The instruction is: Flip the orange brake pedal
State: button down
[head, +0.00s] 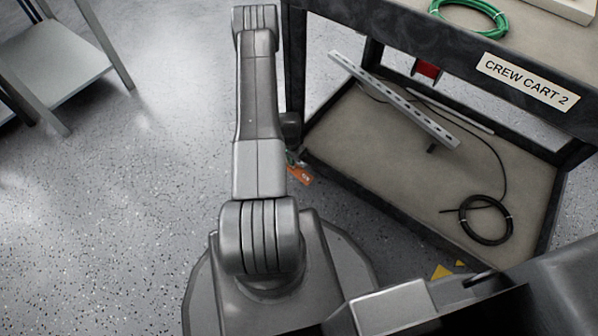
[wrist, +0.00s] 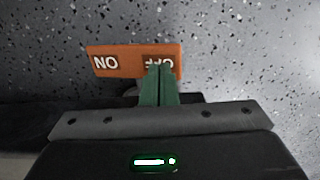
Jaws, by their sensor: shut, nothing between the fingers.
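The orange brake pedal (wrist: 128,60) lies low by the floor in the wrist view, marked ON at its left end and OFF at its right end, both upside down. My gripper (wrist: 160,70) has its green fingers shut together with nothing between them. The fingertips overlap the OFF end and cover part of that word. I cannot tell whether they touch the pedal. In the head view the orange pedal (head: 301,176) shows small beside my arm, at the cart's lower left corner. My gripper is mostly hidden behind my arm there.
Crew Cart 2 (head: 437,59) stands on the right. Its lower shelf (head: 355,150) holds a slotted metal rail (head: 400,105) and a black cable coil (head: 486,220). A green cable coil (head: 470,14) lies on top. A grey table (head: 55,65) stands far left. The speckled floor between is clear.

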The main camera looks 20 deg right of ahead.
jog(key=shift+f+b, duration=0.4)
jog(key=shift+f, duration=0.05)
jog(key=shift+r, duration=0.1)
notch_tip(320, 180, up, 7)
jog(key=p, duration=0.3)
dwell(0.7)
notch_tip(320, 180, down, 7)
jog(key=b, duration=0.3)
jog(key=shift+f, duration=0.2)
jog(key=shift+r, duration=0.2)
